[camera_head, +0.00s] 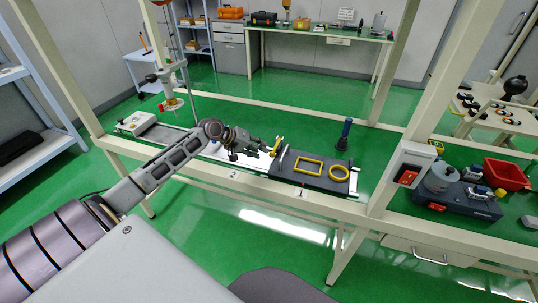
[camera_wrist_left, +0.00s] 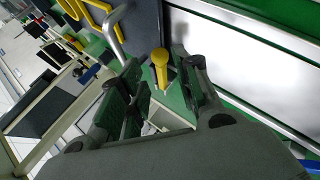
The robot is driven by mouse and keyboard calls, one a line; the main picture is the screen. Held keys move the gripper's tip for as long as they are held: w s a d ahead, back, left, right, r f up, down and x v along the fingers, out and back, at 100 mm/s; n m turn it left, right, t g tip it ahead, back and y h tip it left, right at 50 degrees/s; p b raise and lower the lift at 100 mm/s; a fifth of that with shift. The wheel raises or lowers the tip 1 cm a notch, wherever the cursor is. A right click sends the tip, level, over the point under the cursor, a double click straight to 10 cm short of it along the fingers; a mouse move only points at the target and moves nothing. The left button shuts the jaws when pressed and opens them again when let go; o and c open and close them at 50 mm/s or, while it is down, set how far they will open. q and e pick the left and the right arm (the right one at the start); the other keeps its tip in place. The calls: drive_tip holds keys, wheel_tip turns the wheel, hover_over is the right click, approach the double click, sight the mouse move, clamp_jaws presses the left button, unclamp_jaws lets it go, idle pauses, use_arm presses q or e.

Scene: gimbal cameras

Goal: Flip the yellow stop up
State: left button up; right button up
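The yellow stop (camera_head: 276,147) is a short yellow piece at the left end of a dark block (camera_head: 312,178) on the bench. In the left wrist view the yellow stop (camera_wrist_left: 160,70) shows as a rounded yellow bar pointing towards the camera. My left gripper (camera_head: 258,150) is just left of the stop. In the left wrist view the fingers of the left gripper (camera_wrist_left: 165,78) are apart, with the stop showing in the gap between them. I cannot tell whether a finger touches it. My right gripper is not in view.
A pale upright handle (camera_head: 284,157) stands close to the stop. A yellow rectangular frame (camera_head: 309,165) and a yellow ring (camera_head: 339,173) lie on the block. A dark blue post (camera_head: 345,134) stands behind. A bench upright (camera_head: 415,100) rises on the right.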

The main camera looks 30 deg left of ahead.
sight(276, 147)
use_arm(q)
drive_tip(key=shift+x, duration=3.05)
drive_tip(key=shift+w+d+f, duration=0.1)
drive_tip(key=shift+w, duration=0.05)
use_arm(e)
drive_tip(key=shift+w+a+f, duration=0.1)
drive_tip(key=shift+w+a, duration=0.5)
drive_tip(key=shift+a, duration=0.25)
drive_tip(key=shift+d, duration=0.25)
use_arm(q)
drive_tip(key=c, duration=0.7)
clamp_jaws()
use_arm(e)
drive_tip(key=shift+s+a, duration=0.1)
